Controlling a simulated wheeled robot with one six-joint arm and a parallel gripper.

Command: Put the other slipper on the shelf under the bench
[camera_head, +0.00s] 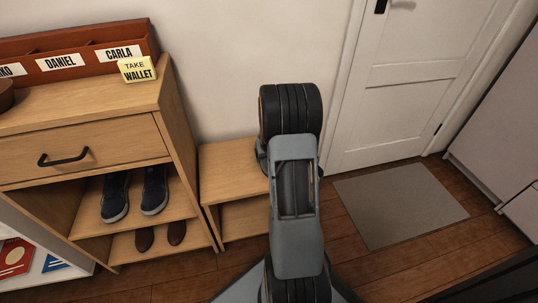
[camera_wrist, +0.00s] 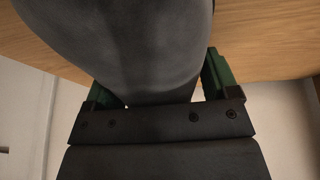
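A dark grey, rounded, soft-looking thing, which looks like the slipper (camera_wrist: 150,45), fills the upper middle of the wrist view. My gripper (camera_wrist: 158,80) has its green fingers on either side of it and appears shut on it. The wooden bench (camera_head: 232,170) stands right of the shoe cabinet in the head view, with a shelf (camera_head: 243,220) under its seat. My arm covers the bench's right part. My gripper and the slipper are hidden behind my arm in the head view. No other slipper shows on the visible part of the shelf.
The shoe cabinet (camera_head: 90,140) on the left holds dark sneakers (camera_head: 115,197) and, lower, brown shoes (camera_head: 145,238). A yellow note (camera_head: 137,69) is on top. A grey mat (camera_head: 400,203) lies before the white door (camera_head: 415,75). Wooden floor around the mat is clear.

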